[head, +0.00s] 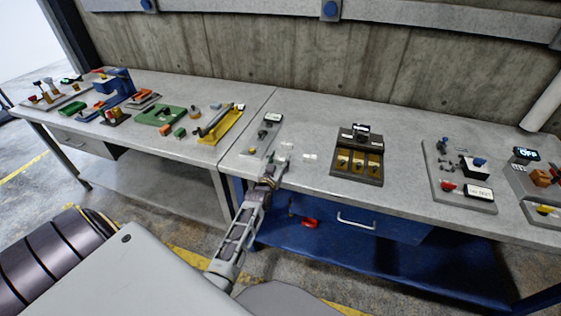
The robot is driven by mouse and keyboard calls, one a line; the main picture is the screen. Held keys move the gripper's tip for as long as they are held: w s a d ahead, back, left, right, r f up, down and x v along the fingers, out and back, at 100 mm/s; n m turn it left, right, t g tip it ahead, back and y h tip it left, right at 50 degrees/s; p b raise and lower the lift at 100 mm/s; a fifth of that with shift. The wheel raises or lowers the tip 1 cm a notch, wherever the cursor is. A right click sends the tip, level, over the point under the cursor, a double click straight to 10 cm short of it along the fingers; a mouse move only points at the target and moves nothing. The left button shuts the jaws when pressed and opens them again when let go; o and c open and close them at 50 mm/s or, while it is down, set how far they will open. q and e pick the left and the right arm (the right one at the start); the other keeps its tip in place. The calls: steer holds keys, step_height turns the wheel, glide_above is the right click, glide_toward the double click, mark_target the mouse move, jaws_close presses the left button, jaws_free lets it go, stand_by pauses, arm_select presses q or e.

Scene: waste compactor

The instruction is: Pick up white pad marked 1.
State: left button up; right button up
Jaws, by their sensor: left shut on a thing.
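My left gripper (283,156) reaches over the front of the right-hand grey table (305,119). It is shut on a small white pad, mostly hidden by the fingers; any number on it is too small to read. Another small white pad (310,156) lies on the table just right of the gripper, apart from it. My right gripper is not in view.
A grey plate with a display (270,118) lies behind left of the gripper. A dark block with yellow slots (358,163) stands to the right. Further right is a grey tray (440,184) with parts. The left table (168,88) holds several coloured fixtures.

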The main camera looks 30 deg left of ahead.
arm_select(q)
steer(key=shift+r, duration=0.15)
step_height(320, 180, up, 10)
steer(key=shift+f, duration=0.15)
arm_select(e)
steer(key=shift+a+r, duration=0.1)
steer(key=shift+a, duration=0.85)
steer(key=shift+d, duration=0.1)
